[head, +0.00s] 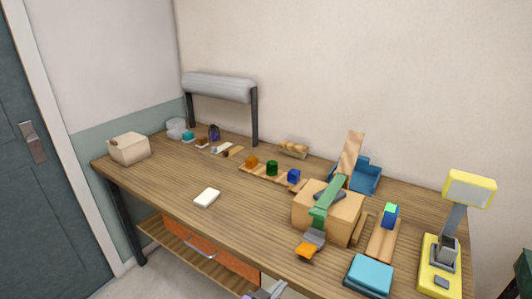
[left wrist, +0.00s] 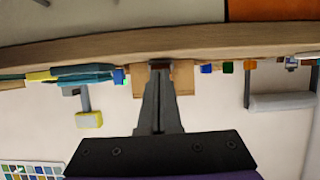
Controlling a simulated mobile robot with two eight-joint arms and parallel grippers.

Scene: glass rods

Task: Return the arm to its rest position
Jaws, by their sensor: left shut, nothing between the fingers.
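My left gripper (head: 278,289) shows only as a small grey and purple part at the bottom edge of the head view, in front of the table's front edge. In the left wrist view its two fingers (left wrist: 160,66) are together with nothing visible between them. That view is upside down, with the table edge across the top. The fingertips overlap the cardboard box in the picture; I cannot tell the distance. My right gripper is not in view. I cannot make out any glass rods.
The wooden table (head: 165,190) holds a cardboard box (head: 342,222) with a green strip, a blue tray (head: 365,178), a teal block (head: 369,274), a yellow stand (head: 440,265), a white block (head: 207,198) and a beige bin (head: 129,148).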

